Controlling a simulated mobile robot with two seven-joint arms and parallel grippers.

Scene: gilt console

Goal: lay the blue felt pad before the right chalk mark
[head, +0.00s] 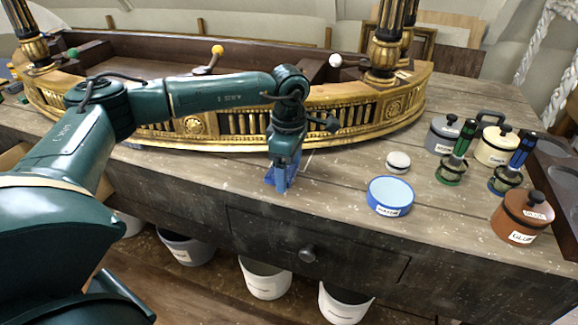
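My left gripper (283,168) points down at the front edge of the bench, just before the gilt console (190,126). A blue piece, seemingly the blue felt pad (281,180), shows between and below its fingers; the gripper looks shut on it. The arm hides part of the pad, and I cannot tell if it touches the bench top. A faint pale line, possibly a chalk mark (306,163), lies on the wood just right of the gripper. Any other chalk mark is hidden or too faint to tell. My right gripper is not in view.
To the right stand a blue-topped labelled tin (390,195), a small white-lidded pot (398,161), a brown lidded pot (522,215), a grey pot (447,133), a cream pot (494,146) and green (452,168) and blue (507,178) handled tools. Bare wood lies between gripper and tin.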

